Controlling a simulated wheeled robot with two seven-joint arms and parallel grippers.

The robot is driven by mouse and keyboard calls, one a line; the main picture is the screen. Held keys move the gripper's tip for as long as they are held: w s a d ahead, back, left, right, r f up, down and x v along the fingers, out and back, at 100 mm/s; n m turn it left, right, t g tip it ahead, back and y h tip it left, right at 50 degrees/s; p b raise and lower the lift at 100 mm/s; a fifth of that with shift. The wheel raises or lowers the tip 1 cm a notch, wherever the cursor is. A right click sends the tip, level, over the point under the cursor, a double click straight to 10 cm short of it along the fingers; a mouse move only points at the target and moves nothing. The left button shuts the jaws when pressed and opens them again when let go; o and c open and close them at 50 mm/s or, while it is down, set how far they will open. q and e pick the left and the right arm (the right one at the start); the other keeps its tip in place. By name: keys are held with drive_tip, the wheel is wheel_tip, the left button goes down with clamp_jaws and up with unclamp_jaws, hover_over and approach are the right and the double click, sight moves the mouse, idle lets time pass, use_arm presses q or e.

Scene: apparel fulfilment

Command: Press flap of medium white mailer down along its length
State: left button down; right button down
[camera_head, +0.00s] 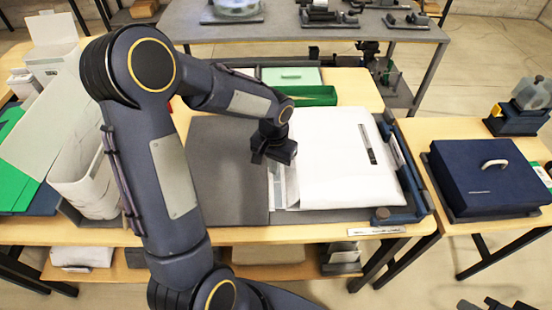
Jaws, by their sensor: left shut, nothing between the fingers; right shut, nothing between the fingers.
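The white mailer (335,165) lies flat on the work table, its long sides running away from me. A dark narrow strip shows on its right part. My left gripper (268,157) is shut and empty at the mailer's left edge; I cannot tell whether it touches the mailer. A pale, partly see-through strip (277,188) shows along that left edge, below the gripper. I cannot tell for sure which part is the flap or how flat it lies. My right gripper (492,304) is shut and empty at the bottom right, away from the mailer and cut off by the picture edge.
A grey mat (225,165) lies bare left of the mailer. A blue rail (410,185) bounds the right. A green tray (308,96) stands behind. A dark blue case (490,178) sits on the right table.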

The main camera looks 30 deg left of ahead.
use_arm(q)
drive_tip(key=shift+f, duration=0.1)
idle(0.3)
drive_tip(key=shift+f+b, duration=0.6)
drive_tip(key=shift+f, duration=0.05)
drive_tip(key=shift+r, duration=0.15)
drive_tip(key=shift+r+p, duration=0.4)
wheel_tip(320, 180, up, 7)
drive_tip(key=p, duration=0.5)
